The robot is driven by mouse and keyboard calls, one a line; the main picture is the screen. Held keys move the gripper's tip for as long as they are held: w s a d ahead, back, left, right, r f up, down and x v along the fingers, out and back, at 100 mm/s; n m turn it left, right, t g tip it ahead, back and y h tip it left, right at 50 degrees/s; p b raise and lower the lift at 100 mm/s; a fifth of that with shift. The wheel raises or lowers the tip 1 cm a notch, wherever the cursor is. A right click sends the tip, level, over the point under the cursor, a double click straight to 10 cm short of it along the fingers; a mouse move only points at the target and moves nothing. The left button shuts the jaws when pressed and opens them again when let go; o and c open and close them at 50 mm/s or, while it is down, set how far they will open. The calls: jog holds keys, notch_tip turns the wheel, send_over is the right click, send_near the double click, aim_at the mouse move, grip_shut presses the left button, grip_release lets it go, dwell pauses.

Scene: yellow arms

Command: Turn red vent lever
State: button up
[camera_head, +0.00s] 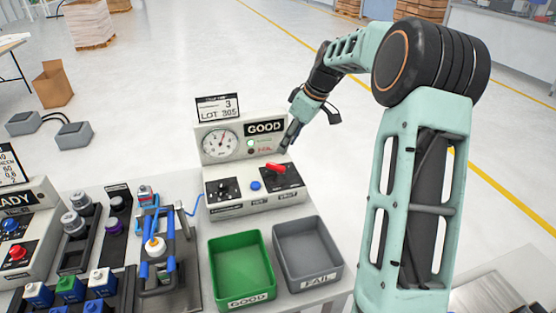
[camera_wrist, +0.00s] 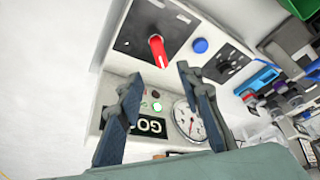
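The red vent lever (camera_head: 276,168) sits on the right of the sloped front panel of a white test box (camera_head: 225,195). In the wrist view the red lever (camera_wrist: 157,50) stands out from a black plate, beyond and between the fingertips. My gripper (camera_head: 287,146) is above and behind the lever in the head view, near the box's upright face. In the wrist view my gripper (camera_wrist: 157,75) has its two fingers spread wide with nothing between them. I see no clear contact with the lever.
A blue button (camera_head: 255,186) and a black switch plate (camera_head: 223,189) are left of the lever. A gauge (camera_head: 220,144) and GOOD display (camera_head: 265,128) are on the upright face. A green bin (camera_head: 241,270) and a grey bin (camera_head: 307,255) stand in front. A fixture (camera_head: 158,250) stands left.

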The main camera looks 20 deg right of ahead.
aim_at(276, 165)
jog(key=p+x, duration=0.1)
jog(key=x, duration=0.8)
jog(key=shift+w+f, duration=0.1)
jog(key=shift+f, duration=0.2)
grip_shut()
